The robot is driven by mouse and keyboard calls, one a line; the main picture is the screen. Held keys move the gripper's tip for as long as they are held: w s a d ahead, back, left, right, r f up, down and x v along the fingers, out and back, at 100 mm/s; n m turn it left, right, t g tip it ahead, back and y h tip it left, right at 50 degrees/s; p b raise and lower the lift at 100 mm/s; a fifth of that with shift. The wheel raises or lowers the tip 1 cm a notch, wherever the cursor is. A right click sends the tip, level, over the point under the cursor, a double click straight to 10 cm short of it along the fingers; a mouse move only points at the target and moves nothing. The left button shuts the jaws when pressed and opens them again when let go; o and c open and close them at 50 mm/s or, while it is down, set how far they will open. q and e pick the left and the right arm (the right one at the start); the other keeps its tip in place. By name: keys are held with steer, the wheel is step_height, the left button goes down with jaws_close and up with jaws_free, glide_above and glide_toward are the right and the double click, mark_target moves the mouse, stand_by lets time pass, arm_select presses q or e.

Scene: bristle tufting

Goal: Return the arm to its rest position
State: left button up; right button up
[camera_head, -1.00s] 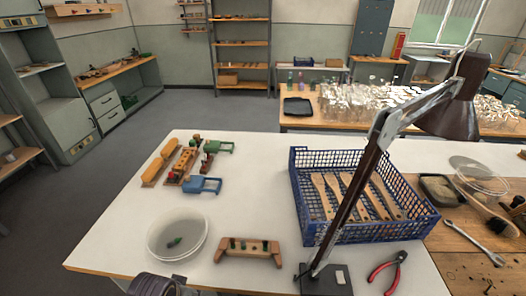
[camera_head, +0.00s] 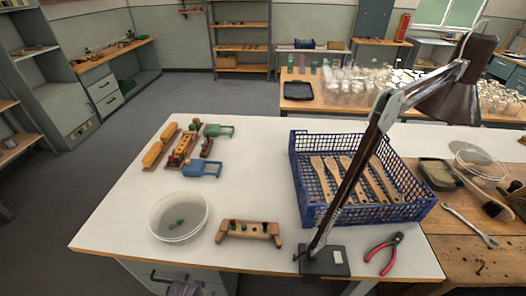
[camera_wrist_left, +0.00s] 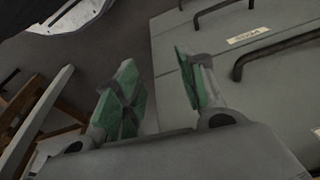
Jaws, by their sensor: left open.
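My left gripper (camera_wrist_left: 158,92) is open in the left wrist view, with its two green-padded fingers apart and nothing between them. It is beside grey drawer fronts, away from the things on the tabletop. In the head view only a small dark grey piece, likely of my left arm, shows at the bottom edge; the fingers are hidden there. My right gripper is not in view.
A white bowl (camera_head: 160,222) with a dark green piece stands left of the block. A blue crate (camera_head: 385,214) holds several wooden brush bodies. A desk lamp (camera_head: 325,262) and red pliers (camera_head: 383,252) are at front right. Grey drawers (camera_wrist_left: 250,90) stand close to the left gripper.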

arm_select(q)
steer(key=s+a+f, duration=0.2)
steer(key=s+f, duration=1)
steer(key=f, duration=0.2)
steer(key=s+a+f+g, duration=0.1)
steer(key=s+a+f, duration=0.1)
steer(key=s+f, duration=1.1)
steer(key=shift+s+a+f+g, duration=0.2)
steer(key=shift+s+f+g, duration=0.1)
steer(key=shift+f, duration=0.55)
steer(key=shift+w, duration=0.1)
stand_by(0.5)
